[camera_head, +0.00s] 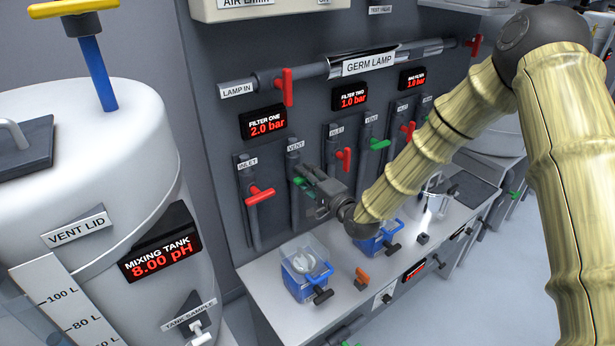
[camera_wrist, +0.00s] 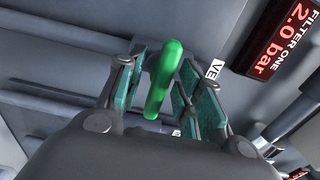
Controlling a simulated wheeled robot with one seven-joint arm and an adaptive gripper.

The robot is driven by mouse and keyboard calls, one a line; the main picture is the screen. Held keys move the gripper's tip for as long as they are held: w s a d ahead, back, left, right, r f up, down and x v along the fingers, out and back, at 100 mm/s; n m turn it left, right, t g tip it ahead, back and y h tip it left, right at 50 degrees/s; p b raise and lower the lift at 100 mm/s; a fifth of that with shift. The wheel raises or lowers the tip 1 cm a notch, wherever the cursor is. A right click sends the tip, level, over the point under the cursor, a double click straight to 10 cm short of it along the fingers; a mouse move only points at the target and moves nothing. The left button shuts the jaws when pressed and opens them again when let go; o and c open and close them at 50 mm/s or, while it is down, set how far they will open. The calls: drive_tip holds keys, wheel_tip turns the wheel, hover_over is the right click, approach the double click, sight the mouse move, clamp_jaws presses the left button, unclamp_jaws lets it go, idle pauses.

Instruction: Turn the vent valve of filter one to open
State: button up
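The vent valve of filter one has a green handle (camera_wrist: 163,80), seen in the wrist view between the two fingers of my gripper (camera_wrist: 165,92). The fingers are apart on either side of the handle, with a gap on the right; whether the left finger touches it I cannot tell. In the head view my gripper (camera_head: 312,188) is at the filter one vent pipe, below the VENT label (camera_head: 296,146), and hides most of the handle. The filter one display (camera_head: 265,123) reads 2.0 bar.
Left of my gripper is the red inlet handle (camera_head: 260,195); to its right is filter two's red inlet handle (camera_head: 345,160). A clear-and-blue cup unit (camera_head: 304,272) stands on the bench below. The mixing tank (camera_head: 110,140) is at far left.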

drive_tip(key=shift+c, duration=0.4)
clamp_jaws()
